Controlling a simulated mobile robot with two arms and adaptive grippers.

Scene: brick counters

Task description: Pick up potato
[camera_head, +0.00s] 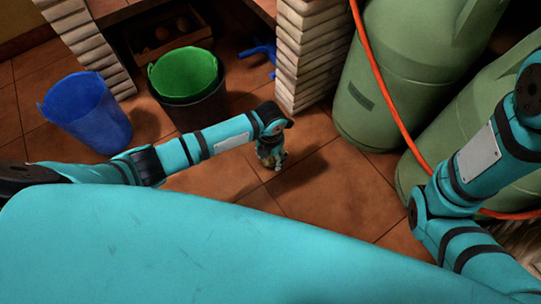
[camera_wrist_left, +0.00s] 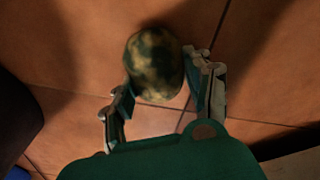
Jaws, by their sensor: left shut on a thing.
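The potato (camera_wrist_left: 154,62) is a mottled yellow and dark-green oval in the left wrist view. It sits between the two fingertips of my left gripper (camera_wrist_left: 160,85), which is shut on it. In the head view my left gripper (camera_head: 277,160) points down over the tiled floor at the middle, and the potato is too small and covered to make out clearly there. I cannot tell whether the potato touches the floor. My right arm shows at the right edge of the head view, but its gripper is out of view.
A blue bucket (camera_head: 86,113) and a green tub (camera_head: 184,74) in a dark bucket stand at the left. A crate (camera_head: 199,32) sits behind. A brick pillar (camera_head: 312,50), green gas cylinders (camera_head: 405,60) and an orange hose (camera_head: 377,75) are to the right. Floor tiles (camera_head: 330,200) in front are clear.

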